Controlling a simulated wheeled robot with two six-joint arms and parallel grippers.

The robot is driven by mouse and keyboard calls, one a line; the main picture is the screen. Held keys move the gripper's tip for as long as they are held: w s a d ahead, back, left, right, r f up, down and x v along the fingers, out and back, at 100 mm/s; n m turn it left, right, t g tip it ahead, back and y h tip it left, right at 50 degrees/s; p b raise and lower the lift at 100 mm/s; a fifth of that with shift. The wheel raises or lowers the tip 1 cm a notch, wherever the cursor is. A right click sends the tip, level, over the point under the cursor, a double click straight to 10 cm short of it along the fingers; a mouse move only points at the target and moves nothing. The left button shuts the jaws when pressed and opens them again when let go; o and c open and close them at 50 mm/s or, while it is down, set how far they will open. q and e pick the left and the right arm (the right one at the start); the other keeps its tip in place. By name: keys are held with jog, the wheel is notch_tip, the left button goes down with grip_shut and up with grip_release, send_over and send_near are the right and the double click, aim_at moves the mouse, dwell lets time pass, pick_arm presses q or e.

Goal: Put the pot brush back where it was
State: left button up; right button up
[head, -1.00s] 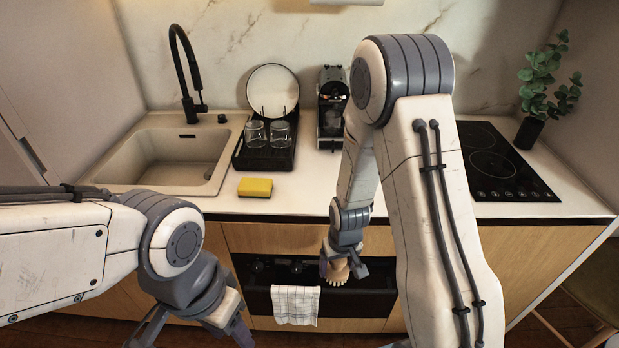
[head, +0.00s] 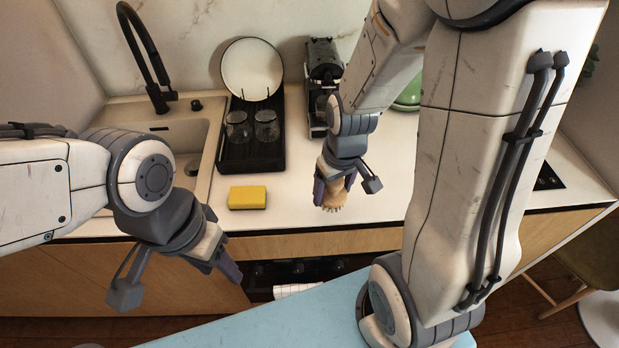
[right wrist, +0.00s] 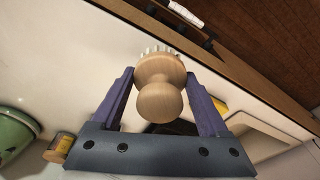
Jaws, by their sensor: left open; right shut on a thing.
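The pot brush (head: 333,199) has a round wooden knob and pale bristles. My right gripper (head: 337,186) is shut on it and holds it over the counter's front part, right of the yellow sponge, bristles downward in the head view. In the right wrist view, the pot brush (right wrist: 160,98) sits between both fingers, with its knob toward the camera and its bristles beyond. I cannot tell its exact height above the counter. My left gripper (head: 177,280) is open and empty, low at the left, in front of the cabinet.
The yellow sponge (head: 247,197) lies near the counter's front edge. Behind it stand a black dish rack (head: 250,158) with plate and glasses, and a coffee machine (head: 321,85). A green pot (head: 408,97) is partly hidden by my right arm. The sink (head: 190,140) is left. Counter around the brush looks clear.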

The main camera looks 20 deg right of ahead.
jog(key=w+f+p, duration=0.1)
jog(key=w+f, duration=0.1)
jog(key=w, duration=0.1)
jog(key=w+f+p, duration=0.1)
jog(key=w+f, duration=0.1)
jog(key=w, duration=0.2)
jog(key=w+a+f+p, duration=0.1)
jog(key=w+f, duration=0.1)
jog(key=w, duration=0.1)
jog(key=shift+w+f, duration=0.3)
jog(key=shift+f, duration=1.95)
jog(key=shift+f, duration=0.2)
jog(key=o, duration=1.3)
jog(key=shift+r, duration=0.1)
